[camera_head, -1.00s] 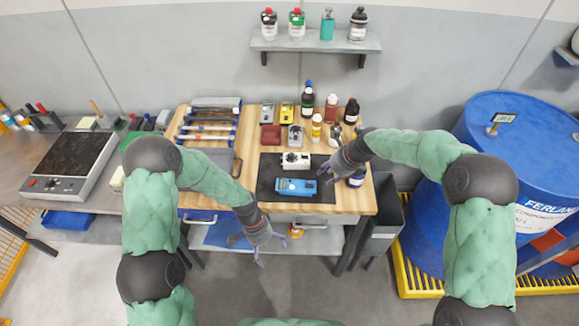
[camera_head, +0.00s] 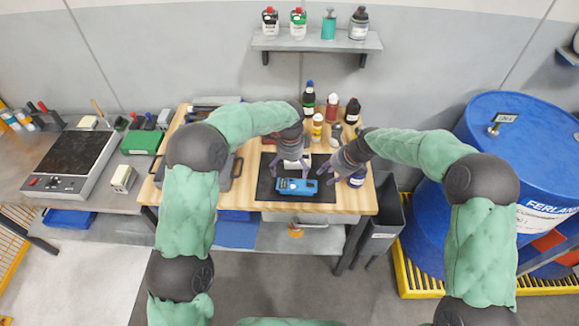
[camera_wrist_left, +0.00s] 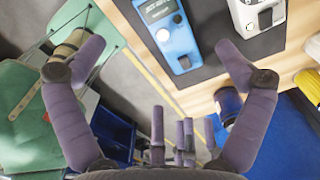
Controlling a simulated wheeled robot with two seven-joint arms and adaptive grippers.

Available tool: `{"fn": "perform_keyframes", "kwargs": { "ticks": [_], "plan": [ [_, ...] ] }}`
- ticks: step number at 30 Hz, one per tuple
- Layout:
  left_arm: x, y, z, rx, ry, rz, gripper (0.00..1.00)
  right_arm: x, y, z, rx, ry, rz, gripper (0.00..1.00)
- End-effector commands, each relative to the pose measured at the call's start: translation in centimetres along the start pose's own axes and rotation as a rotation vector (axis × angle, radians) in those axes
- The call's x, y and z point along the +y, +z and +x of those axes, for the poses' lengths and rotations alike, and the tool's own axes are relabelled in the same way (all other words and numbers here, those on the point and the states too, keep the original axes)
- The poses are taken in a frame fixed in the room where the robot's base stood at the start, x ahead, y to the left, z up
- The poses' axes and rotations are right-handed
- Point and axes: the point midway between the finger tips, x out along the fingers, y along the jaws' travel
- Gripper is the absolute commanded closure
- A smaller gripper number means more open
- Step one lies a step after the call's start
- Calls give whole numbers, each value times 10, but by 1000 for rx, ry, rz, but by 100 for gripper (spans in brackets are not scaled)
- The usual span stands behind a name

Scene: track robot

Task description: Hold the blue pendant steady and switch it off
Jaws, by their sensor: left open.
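The blue pendant (camera_head: 296,187) lies on a black mat (camera_head: 266,190) on the wooden bench top. It also shows at the top of the left wrist view (camera_wrist_left: 168,33). My left gripper (camera_head: 291,169) is open above the mat, at the pendant's far side, with its fingers spread. In the left wrist view the fingers (camera_wrist_left: 160,45) are wide apart with nothing gripped. My right gripper (camera_head: 327,175) is beside the pendant's right end with its fingers apart; I cannot tell whether it touches.
A white device (camera_wrist_left: 262,14) lies next to the pendant, mostly behind my left gripper in the head view. Several bottles (camera_head: 332,106) stand at the bench's back right. A dark bin (camera_head: 385,215) and blue drum (camera_head: 520,150) are to the right.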

Motion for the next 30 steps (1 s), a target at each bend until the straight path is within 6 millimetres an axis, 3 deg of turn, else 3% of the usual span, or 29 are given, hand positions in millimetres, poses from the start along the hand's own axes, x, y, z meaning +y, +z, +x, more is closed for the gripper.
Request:
{"fn": "perform_keyframes", "kwargs": {
  "ticks": [18,30],
  "plan": [
    [1,1,90,1,3,-3,0,0,0,0,0,0,0,61],
    [1,0,103,1,1,-3,0,0,0,0,0,0,0,61]
  ]
}}
